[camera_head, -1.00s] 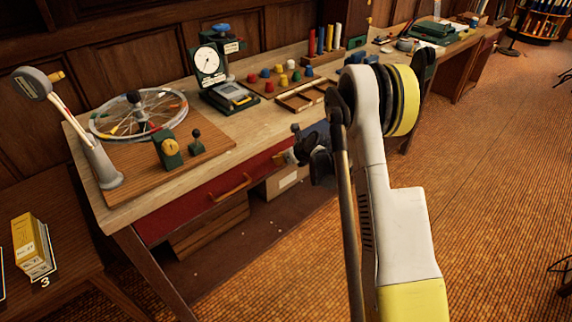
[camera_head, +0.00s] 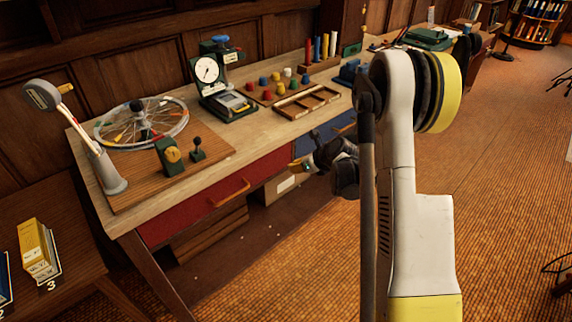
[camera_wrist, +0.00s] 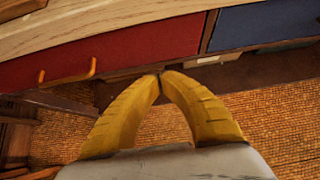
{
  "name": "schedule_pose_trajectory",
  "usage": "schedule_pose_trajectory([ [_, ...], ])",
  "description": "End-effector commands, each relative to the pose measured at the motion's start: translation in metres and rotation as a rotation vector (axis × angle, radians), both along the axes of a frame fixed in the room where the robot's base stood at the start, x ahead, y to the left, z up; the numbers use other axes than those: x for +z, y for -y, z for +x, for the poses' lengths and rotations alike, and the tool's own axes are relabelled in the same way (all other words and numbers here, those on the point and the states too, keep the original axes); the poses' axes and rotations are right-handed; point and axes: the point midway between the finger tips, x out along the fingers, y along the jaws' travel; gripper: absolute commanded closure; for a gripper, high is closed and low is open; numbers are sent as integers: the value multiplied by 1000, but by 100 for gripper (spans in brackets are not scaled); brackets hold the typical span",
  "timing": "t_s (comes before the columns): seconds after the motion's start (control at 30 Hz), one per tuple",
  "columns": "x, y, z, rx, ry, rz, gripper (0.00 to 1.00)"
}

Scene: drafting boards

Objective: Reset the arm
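My gripper (camera_wrist: 160,75) shows in the wrist view with its two yellow fingers curved together and the tips touching. Nothing shows between them. In the head view my gripper (camera_head: 297,167) is small and partly dark, in front of the desk's drawers and below the desktop edge. My white and yellow arm stands upright at the right of the middle and hides part of the desk behind it.
The desk has a red drawer (camera_head: 215,198) and a blue drawer (camera_head: 308,142), both looking shut. A wheel (camera_head: 142,123), a dial gauge stand (camera_head: 208,75) and pegs stand on top. A lower bench (camera_head: 55,225) holds yellow boxes (camera_head: 36,248). Carpet at right is open.

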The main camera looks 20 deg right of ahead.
Motion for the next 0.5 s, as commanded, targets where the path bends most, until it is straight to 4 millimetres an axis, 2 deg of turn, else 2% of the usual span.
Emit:
schedule_pose_trajectory([
  [0.1, 12, 4, -11, -1, 0, -1, 100],
  [0.33, 16, 6, -18, 1, 0, -2, 100],
  [0.43, 23, 1, -19, 28, 4, -32, 100],
  [0.5, 37, -7, -23, 86, 12, -95, 100],
])
